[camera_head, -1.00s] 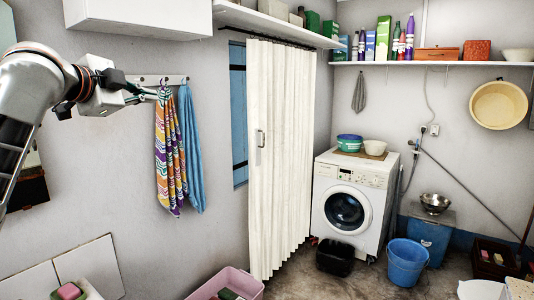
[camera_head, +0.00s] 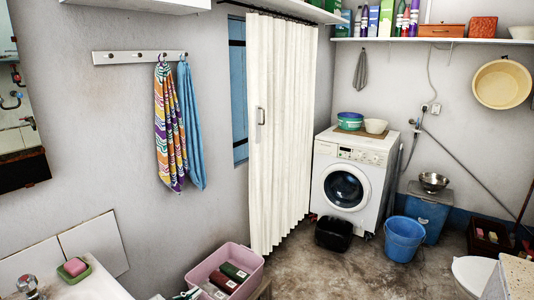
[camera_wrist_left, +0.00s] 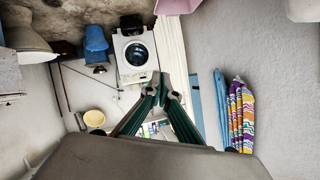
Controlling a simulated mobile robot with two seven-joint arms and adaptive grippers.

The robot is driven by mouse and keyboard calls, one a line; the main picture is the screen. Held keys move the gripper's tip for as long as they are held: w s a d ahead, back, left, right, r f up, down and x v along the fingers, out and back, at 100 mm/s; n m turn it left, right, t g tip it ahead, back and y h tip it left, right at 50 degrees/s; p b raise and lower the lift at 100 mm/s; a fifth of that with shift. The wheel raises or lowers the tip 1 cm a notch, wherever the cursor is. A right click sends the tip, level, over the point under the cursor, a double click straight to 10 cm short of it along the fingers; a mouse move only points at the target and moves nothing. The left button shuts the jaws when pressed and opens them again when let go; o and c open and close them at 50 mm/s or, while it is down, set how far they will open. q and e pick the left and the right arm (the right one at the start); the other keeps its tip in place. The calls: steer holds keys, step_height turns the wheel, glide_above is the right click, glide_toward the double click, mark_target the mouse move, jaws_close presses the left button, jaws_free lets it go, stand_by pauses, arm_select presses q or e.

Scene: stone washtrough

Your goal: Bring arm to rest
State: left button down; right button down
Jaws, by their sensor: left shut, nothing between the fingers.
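My left gripper (camera_head: 187,294) shows only as its fingertips at the bottom edge of the head view, in front of the pink tub. In the left wrist view, which is upside down, its green fingers (camera_wrist_left: 160,88) come together at the tips with nothing between them. The rest of the left arm is out of the head view. A striped towel (camera_head: 169,130) and a blue towel (camera_head: 191,128) hang from a white hook rail (camera_head: 120,58) on the left wall, apart from the gripper. My right gripper is not in view.
A pink tub (camera_head: 252,260) with several boxes stands near the gripper. A sink with pink soap (camera_head: 75,267) is at lower left. A white curtain (camera_head: 280,130), washing machine (camera_head: 350,185) and blue bucket (camera_head: 405,238) are farther back. The middle floor is clear.

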arm_select(q)
steer(key=s+f+n, duration=0.1)
steer(key=s+f, duration=0.4)
steer(key=s, duration=0.3)
steer(key=s+f+n+g, duration=0.1)
steer(key=s+f, duration=0.5)
steer(key=s, duration=0.3)
steer(key=s+f+n+y, duration=0.1)
steer(key=s+f, duration=0.4)
steer(key=s, duration=0.4)
steer(key=shift+d+f+n+g, duration=0.2)
steer(key=shift+f+n+g, duration=0.2)
